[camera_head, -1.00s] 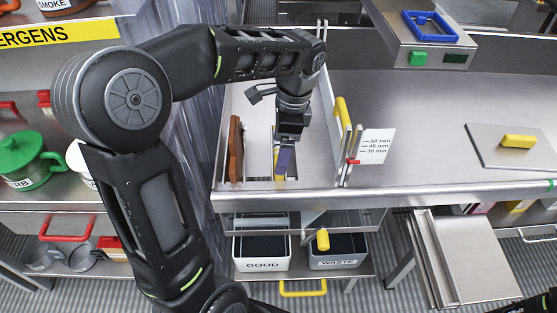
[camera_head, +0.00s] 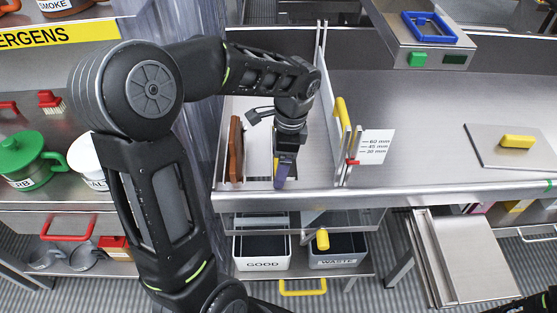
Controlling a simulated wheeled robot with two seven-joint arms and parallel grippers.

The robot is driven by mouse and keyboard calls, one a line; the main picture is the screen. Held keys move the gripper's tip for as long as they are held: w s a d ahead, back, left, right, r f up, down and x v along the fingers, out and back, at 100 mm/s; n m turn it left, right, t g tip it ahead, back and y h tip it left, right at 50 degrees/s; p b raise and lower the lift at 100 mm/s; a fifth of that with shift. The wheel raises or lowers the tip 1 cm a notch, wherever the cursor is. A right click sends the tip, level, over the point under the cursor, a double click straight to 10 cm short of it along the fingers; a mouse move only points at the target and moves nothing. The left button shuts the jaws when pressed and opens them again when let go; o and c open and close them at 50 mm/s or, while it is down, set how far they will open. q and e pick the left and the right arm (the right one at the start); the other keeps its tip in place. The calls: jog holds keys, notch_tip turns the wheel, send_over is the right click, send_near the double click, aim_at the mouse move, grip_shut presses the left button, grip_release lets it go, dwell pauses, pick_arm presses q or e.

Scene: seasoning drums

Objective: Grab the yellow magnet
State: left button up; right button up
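My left gripper (camera_head: 281,172) points down into the left bay of the steel bench, its bluish-purple fingertips close to the bay floor. A thin yellow piece (camera_head: 275,168) shows just left of the fingers, mostly hidden by them; it may be the yellow magnet, but I cannot tell for sure. I cannot see whether the fingers are open or shut, or touching it. A yellow bar on a flat steel plate (camera_head: 517,141) lies far right, away from the gripper. Only a dark part of my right arm shows at the bottom right corner; its gripper is out of view.
A brown board (camera_head: 235,150) stands left of the gripper. A divider with a yellow handle (camera_head: 341,112) and a white millimetre card (camera_head: 376,147) stand right. Below are the GOOD bin (camera_head: 262,265) and the WASTE bin (camera_head: 338,261). The bench middle is clear.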

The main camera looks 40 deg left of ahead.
pick_arm(q)
jog(key=shift+c, duration=0.6)
jog(key=c, duration=1.7)
notch_tip(320, 180, up, 10)
jog(key=shift+r, duration=0.1)
